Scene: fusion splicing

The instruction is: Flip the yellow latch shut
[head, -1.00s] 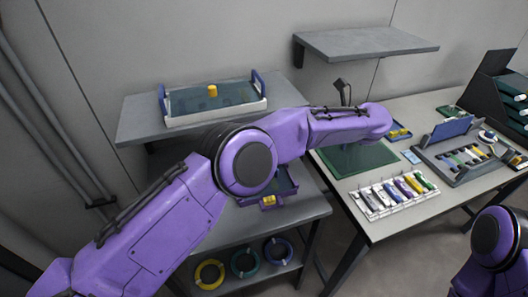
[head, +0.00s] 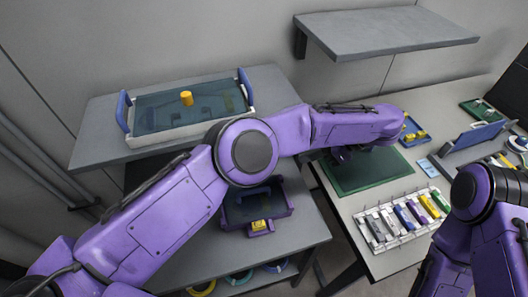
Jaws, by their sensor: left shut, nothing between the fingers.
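Three places show small yellow parts, and I cannot tell for sure which is the yellow latch. One yellow piece (head: 259,226) is on the front of a dark purple open box (head: 285,208) on the middle shelf. A yellow knob (head: 186,98) stands upright on the lid of a blue-handled tray (head: 160,133) on the upper shelf. Another yellow piece (head: 416,136) lies on a small blue holder at the right table. My left gripper (head: 342,155) is shut and empty, partly hidden under its purple wrist, above the green mat and apart from these pieces. My right gripper is out of view.
The green mat (head: 365,176) lies on the right table. A white rack (head: 375,228) of coloured pieces stands in front of it. A grey wall shelf (head: 385,35) hangs above. My right arm comes in at the lower right.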

